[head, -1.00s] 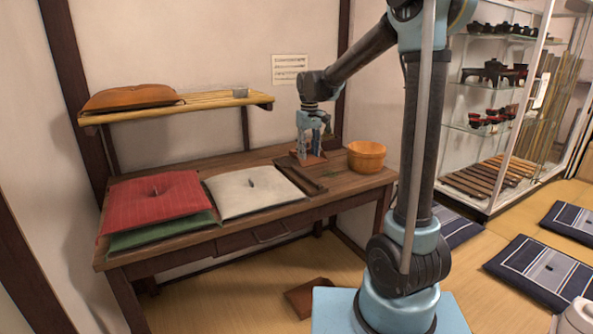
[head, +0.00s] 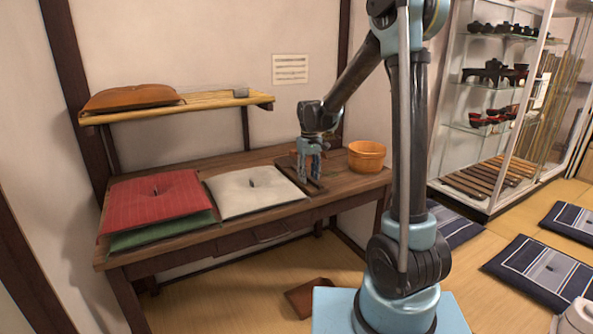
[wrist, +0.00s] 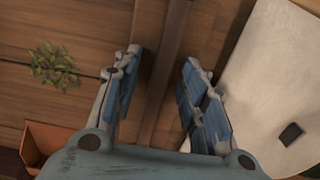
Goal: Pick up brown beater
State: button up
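The brown beater, seen as a long dark wooden bar (head: 287,172), lies on the wooden table (head: 341,184) beside the white cushion. In the wrist view the bar (wrist: 171,50) runs lengthwise between my two fingers. My gripper (head: 311,179) is above the bar in the head view and hides part of it. In the wrist view my gripper (wrist: 163,58) is open, with a wide gap between the blue finger pads and nothing held. I cannot tell exactly how high the fingertips are above the bar.
The white cushion (head: 255,193) lies left of my gripper, with red (head: 157,203) and green (head: 160,232) cushions beyond. An orange bucket (head: 366,156) stands to the right. A green sprig (wrist: 55,68) lies near the bar. A shelf (head: 205,104) hangs above the table.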

grip_shut()
dwell(0.3)
